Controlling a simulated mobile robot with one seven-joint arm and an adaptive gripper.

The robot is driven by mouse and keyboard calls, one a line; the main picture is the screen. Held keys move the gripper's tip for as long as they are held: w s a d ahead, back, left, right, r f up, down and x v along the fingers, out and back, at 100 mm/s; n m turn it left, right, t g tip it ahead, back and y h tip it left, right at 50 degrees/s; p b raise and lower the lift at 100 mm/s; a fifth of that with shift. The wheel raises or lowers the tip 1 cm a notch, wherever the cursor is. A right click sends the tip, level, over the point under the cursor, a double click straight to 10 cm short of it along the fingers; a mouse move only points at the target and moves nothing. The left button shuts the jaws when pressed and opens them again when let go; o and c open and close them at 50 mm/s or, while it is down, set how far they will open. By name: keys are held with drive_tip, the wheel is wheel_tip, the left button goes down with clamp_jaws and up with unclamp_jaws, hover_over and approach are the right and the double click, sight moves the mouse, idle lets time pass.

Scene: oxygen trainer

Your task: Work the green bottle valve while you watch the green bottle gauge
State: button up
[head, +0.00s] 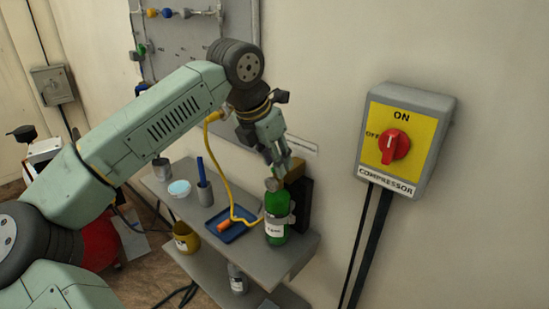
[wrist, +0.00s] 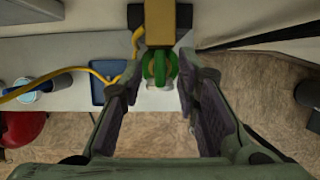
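The green bottle (head: 276,228) stands upright at the right end of the grey shelf, with a white label on its front. My gripper (head: 279,163) is just above its top and hides part of it. In the wrist view, a green rounded part (wrist: 160,68), apparently the bottle valve, lies between the tips of my gripper (wrist: 161,62). The fingers are apart, one on each side, with a visible gap and nothing held. I cannot make out the bottle gauge or its reading in either view.
A tan block (head: 295,172) on a dark upright stands right behind the bottle. The compressor switch box (head: 407,140) is on the wall at right.

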drive_tip(key=shift+c, duration=0.5)
clamp_jaws()
drive_tip(key=n+b, duration=0.1)
drive_tip(key=b, duration=0.1)
drive_tip(key=shift+f+y+b, duration=0.3)
drive_tip(key=shift+f+b, duration=0.05)
drive_tip(key=shift+b, duration=0.05)
drive_tip(key=shift+s+d+n+t+b, duration=0.15)
drive_tip(key=shift+n+t+b, duration=0.25)
drive_tip(key=shift+n+b, duration=0.7)
drive_tip(key=shift+r+n+y, duration=0.35)
drive_tip(key=shift+n+y, duration=0.05)
drive_tip(key=shift+n, duration=0.2)
